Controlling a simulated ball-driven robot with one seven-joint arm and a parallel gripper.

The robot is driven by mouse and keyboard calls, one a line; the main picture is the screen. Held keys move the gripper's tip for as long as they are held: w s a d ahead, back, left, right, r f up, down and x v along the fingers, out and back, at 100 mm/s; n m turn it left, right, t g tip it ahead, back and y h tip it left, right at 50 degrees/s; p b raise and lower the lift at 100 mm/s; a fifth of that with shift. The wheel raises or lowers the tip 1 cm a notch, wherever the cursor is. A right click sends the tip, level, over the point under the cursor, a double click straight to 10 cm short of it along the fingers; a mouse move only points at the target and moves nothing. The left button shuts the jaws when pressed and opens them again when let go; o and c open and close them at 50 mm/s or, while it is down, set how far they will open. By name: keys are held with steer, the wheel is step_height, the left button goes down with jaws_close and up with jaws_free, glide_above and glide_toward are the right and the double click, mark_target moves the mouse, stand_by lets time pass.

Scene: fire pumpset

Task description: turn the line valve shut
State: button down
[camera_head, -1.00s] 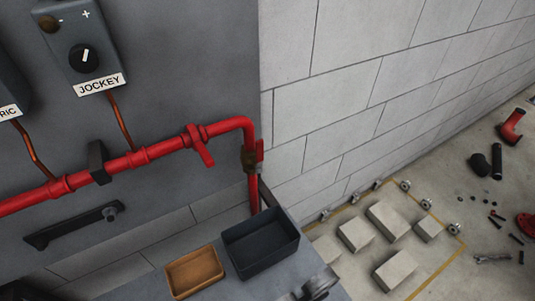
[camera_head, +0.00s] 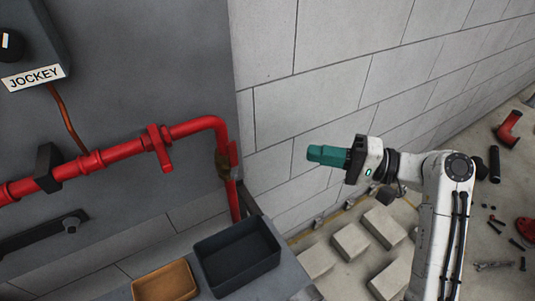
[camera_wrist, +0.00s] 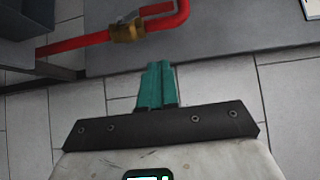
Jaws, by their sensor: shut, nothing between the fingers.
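A brass valve (camera_head: 222,164) sits on the red pipe's vertical drop, just below the bend. A red lever (camera_head: 234,154) stands along its right side, roughly in line with the pipe. In the wrist view the brass valve (camera_wrist: 128,32) shows at the top, beyond my fingertips. My gripper (camera_head: 314,154) has teal fingers, shut and empty, pointing left towards the valve. It is to the right of the valve and clear of it. In the wrist view the shut fingers (camera_wrist: 155,78) touch nothing.
The red pipe (camera_head: 115,151) runs along the grey panel, with another red fitting (camera_head: 160,148) on it. A black tray (camera_head: 238,258) and an orange-brown tray (camera_head: 165,281) sit below. The block wall (camera_head: 330,85) stands behind my gripper. Several pale blocks (camera_head: 350,241) lie on the floor.

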steer(key=p, duration=0.2)
glide_toward(233, 161)
steer(key=w+a+r, duration=0.2)
steer(key=w, duration=0.3)
steer(key=a, duration=0.1)
steer(key=s+a, duration=0.2)
steer(key=shift+a+f+p, duration=0.25)
steer(key=shift+f+p, duration=0.1)
steer(key=shift+p, duration=0.05)
